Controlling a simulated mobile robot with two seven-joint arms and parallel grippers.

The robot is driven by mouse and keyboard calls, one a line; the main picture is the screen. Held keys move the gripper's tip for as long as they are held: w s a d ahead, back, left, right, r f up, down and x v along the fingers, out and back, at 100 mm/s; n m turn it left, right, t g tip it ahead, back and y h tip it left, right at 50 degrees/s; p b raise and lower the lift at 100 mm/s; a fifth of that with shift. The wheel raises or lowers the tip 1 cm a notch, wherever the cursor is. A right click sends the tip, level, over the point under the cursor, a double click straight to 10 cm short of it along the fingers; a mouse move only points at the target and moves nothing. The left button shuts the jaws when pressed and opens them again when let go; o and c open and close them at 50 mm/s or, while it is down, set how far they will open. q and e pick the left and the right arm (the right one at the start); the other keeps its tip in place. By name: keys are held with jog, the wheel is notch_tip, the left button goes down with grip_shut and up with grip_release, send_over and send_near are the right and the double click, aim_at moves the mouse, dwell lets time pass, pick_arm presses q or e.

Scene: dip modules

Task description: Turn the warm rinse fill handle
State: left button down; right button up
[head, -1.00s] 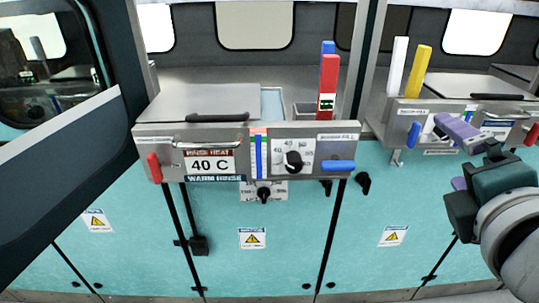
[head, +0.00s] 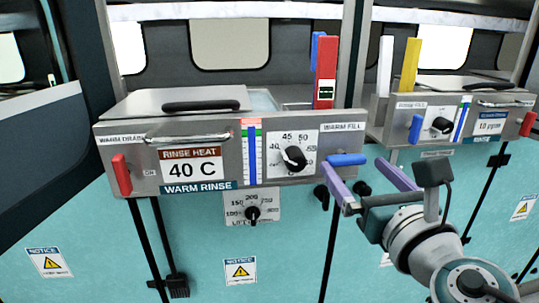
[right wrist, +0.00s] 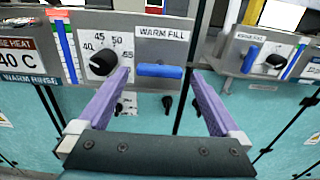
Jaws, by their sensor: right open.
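The warm rinse module (head: 110,155) is a steel box labelled WARM RINSE. Its fill handle (head: 347,160), a blue bar under the WARM FILL label, lies horizontal at the right end of the front panel. The handle also shows in the right wrist view (right wrist: 160,71). My right gripper (head: 360,176) is open, with purple fingers. In the right wrist view the fingers (right wrist: 161,74) spread to either side of the blue handle, which appears between and ahead of them. No contact with the handle shows. My left gripper is not in view.
A black dial (head: 293,158) sits left of the handle, and a red WARM DRAIN handle (head: 121,174) at the far left. Another module with a blue handle (head: 415,129) stands to the right. Black knobs (head: 321,196) are below on the teal cabinet (head: 290,260).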

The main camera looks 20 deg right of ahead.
aim_at(346, 160)
jog(key=shift+x, duration=1.1)
jog(key=c, duration=1.2)
